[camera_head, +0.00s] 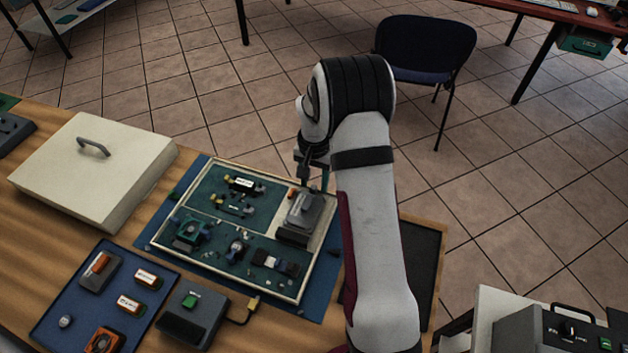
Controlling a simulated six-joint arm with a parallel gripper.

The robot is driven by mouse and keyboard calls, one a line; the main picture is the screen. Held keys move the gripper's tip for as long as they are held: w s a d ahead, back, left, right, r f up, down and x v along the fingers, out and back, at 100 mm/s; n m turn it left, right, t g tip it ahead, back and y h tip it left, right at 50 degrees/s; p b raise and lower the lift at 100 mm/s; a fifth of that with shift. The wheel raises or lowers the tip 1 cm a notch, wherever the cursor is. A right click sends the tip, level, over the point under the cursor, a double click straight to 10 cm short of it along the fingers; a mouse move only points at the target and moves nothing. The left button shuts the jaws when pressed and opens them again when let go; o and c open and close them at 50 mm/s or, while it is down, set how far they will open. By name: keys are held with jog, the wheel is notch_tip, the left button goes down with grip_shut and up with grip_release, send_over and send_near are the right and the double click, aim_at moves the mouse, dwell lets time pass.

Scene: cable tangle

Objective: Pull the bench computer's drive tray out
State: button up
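The bench computer is an open, cream-rimmed case (240,285) on a blue mat, with green boards and small parts inside. A grey box-like unit (297,232), which looks like the drive tray, sits at the case's right end. My gripper (314,183) points down just above the far end of this unit. My own arm covers part of the gripper, and its fingertips are small and dark. I cannot tell whether they touch the unit or how far apart they are.
A cream cover with a handle (95,165) lies left of the case. A blue tray (60,335) holding several parts is at the lower left, beside a grey device with a green button (192,318). A dark framed panel (425,262) is right of my arm.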

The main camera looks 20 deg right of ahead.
notch_tip(320, 180, up, 16)
dwell(0.4)
